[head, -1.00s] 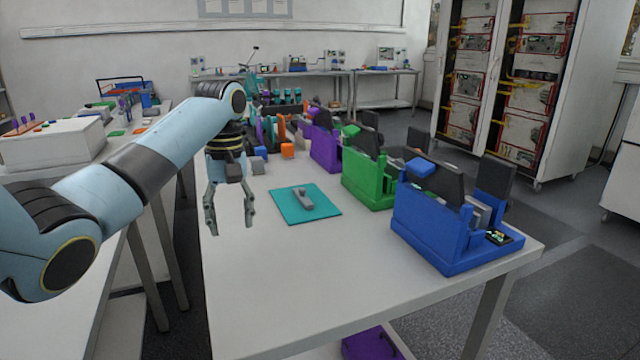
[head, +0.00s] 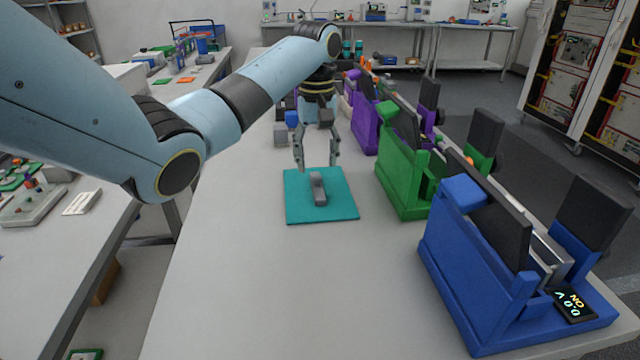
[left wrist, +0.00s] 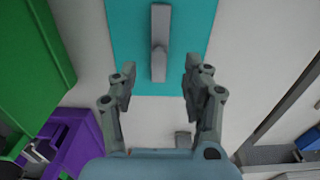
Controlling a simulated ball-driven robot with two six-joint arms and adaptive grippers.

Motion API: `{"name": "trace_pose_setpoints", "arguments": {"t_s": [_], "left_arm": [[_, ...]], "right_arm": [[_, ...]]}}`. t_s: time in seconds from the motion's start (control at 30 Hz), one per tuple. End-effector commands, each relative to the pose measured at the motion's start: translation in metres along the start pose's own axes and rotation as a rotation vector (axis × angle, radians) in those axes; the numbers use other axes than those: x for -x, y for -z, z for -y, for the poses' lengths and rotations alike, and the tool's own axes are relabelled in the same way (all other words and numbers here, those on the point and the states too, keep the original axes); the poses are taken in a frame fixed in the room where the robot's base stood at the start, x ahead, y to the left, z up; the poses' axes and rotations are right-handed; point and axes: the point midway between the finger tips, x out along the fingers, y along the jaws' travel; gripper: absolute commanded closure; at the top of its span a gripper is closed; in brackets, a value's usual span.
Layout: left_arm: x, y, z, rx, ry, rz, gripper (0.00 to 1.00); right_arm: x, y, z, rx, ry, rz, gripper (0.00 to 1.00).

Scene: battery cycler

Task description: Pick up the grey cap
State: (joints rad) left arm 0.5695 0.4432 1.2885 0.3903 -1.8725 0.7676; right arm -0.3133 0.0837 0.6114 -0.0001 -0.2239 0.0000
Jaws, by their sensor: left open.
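The grey cap (head: 318,188) is a long grey bar with a raised knob. It lies on a teal mat (head: 343,210) on the white table. In the left wrist view the cap (left wrist: 160,40) stands lengthwise in the picture on the mat (left wrist: 128,30). My left gripper (head: 318,167) points down over the mat's far part, open and empty. In the left wrist view its fingertips (left wrist: 160,78) are on either side of the cap's lower end, with gaps on both sides. I cannot tell the exact height above the mat. My right gripper is not in view.
A green cycler (head: 405,180) and a blue cycler (head: 460,250) stand right of the mat; a purple one (head: 365,125) is behind. A grey block (head: 280,137) and a blue block (head: 291,118) lie beyond the mat. The table's near left is clear.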

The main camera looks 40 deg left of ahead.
Motion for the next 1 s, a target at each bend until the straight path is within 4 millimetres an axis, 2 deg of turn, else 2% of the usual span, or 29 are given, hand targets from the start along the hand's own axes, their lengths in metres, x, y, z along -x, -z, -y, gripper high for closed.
{"name": "trace_pose_setpoints", "arguments": {"t_s": [0.13, 0.4, 0.7, 1.0], "left_arm": [[-0.013, -0.003, 0.0, 0.0, 0.002, 0.002, 0.51], [-0.052, -0.007, 0.0, -0.001, 0.001, 0.002, 0.51], [-0.056, -0.007, 0.0, -0.001, 0.0, 0.0, 0.52], [-0.056, -0.007, 0.0, -0.001, 0.0, 0.0, 0.92]], "right_arm": [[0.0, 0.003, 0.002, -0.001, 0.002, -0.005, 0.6], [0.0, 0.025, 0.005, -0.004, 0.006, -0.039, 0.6], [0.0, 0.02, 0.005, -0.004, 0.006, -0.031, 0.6], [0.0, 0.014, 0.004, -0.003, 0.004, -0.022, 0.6]]}}
